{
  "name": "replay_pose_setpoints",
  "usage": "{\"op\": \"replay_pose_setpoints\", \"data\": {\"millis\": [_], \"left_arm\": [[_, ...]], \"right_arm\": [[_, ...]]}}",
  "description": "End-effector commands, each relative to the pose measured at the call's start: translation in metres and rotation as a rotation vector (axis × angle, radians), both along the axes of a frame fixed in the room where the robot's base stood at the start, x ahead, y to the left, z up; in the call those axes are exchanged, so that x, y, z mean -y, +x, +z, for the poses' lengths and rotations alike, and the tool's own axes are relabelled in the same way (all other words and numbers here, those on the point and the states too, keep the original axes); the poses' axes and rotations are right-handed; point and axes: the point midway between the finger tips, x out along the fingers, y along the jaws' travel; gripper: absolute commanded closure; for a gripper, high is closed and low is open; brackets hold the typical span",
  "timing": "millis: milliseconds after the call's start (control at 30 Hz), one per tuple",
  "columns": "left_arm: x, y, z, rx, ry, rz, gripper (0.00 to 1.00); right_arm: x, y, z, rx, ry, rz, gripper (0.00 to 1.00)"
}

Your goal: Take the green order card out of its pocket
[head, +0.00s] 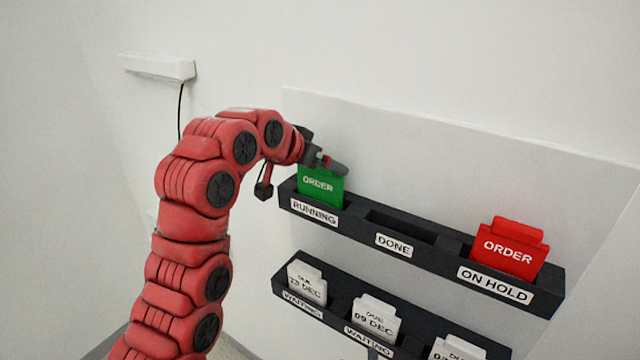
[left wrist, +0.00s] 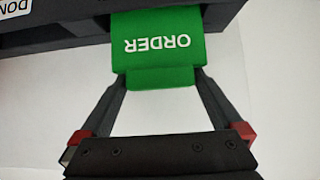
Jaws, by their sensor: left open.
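The green order card (head: 320,188) stands in the pocket labelled RUNNING (head: 314,213), at the left end of the upper dark rack. My left gripper (head: 330,163) is at the card's top edge. In the left wrist view the green card (left wrist: 158,46) appears upside down, and my left gripper (left wrist: 163,82) has one finger on each side of its narrower top tab. The fingers are apart; I cannot tell whether they touch the tab. The card's lower part is hidden in the pocket. My right gripper is not in view.
The DONE pocket (head: 403,228) is empty. A red order card (head: 510,250) stands in the ON HOLD pocket. Several white dated cards (head: 375,318) stand in the lower rack. The racks are on a white board (head: 440,170). A white box with a cable (head: 160,67) is on the wall.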

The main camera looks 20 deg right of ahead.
Motion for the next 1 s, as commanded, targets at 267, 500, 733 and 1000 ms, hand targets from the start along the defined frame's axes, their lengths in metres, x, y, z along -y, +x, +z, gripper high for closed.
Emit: {"op": "replay_pose_setpoints", "data": {"millis": [267, 500, 733, 1000], "left_arm": [[-0.0003, -0.0001, -0.0006, -0.001, 0.0, 0.001, 0.27], [-0.0004, -0.0003, -0.0008, -0.002, 0.001, 0.0, 0.7], [-0.0004, -0.0003, -0.0009, -0.002, 0.001, 0.0, 0.9], [-0.0001, -0.0003, 0.0025, -0.002, 0.001, -0.001, 0.9]], "right_arm": [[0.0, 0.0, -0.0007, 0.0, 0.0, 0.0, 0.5], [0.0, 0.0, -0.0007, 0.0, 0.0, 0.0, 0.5], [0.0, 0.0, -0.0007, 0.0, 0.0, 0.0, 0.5], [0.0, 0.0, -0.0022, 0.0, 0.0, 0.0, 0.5]]}}
